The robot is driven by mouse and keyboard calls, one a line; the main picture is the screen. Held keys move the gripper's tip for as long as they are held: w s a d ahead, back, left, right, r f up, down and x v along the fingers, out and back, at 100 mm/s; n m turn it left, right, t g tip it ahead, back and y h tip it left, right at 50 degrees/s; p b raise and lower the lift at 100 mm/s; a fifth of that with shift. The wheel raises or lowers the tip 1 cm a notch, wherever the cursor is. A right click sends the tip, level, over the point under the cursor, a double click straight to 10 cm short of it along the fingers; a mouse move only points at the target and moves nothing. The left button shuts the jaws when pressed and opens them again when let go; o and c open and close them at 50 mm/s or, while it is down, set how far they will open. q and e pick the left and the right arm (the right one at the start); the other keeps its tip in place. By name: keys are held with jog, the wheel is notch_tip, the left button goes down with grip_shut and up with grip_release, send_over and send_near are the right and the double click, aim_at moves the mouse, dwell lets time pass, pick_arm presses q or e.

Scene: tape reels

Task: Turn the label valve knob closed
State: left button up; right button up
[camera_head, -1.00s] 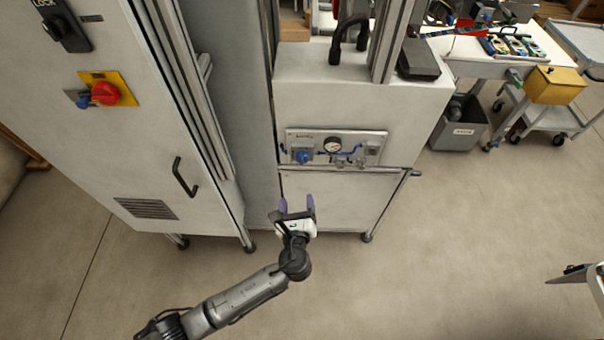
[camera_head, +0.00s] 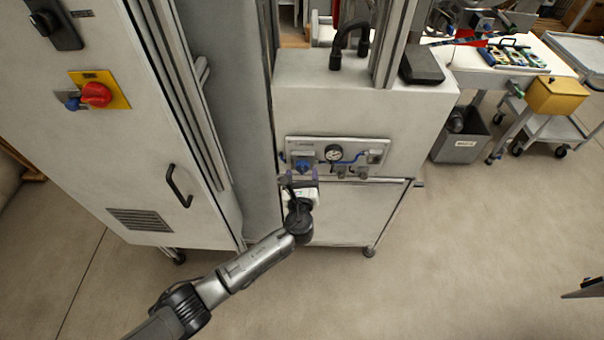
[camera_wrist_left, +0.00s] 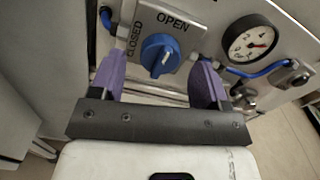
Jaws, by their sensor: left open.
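The blue valve knob (camera_head: 303,165) sits at the left end of the pneumatic panel (camera_head: 337,143) on the machine's front. In the left wrist view the knob (camera_wrist_left: 159,55) is round with a raised grip. A plate behind it reads OPEN above and CLOSED at its left. My left gripper (camera_head: 300,177) is just in front of and slightly below the knob. Its two purple fingers (camera_wrist_left: 157,82) are open, one to each side of the knob in the picture, with gaps and nothing between them held. Whether the fingertips reach the knob's depth is unclear.
A pressure gauge (camera_head: 333,153) with blue tubing is right of the knob. A tall cabinet (camera_head: 150,120) with a red switch (camera_head: 97,94) and a black handle (camera_head: 179,186) stands to the left. Floor (camera_head: 470,240) is open at right.

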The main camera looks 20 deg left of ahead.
pick_arm(q)
jog(key=shift+w+a, duration=0.2)
jog(key=shift+w, duration=0.5)
jog(key=shift+c, duration=0.3)
jog(key=c, duration=0.9)
jog(key=shift+o, duration=0.2)
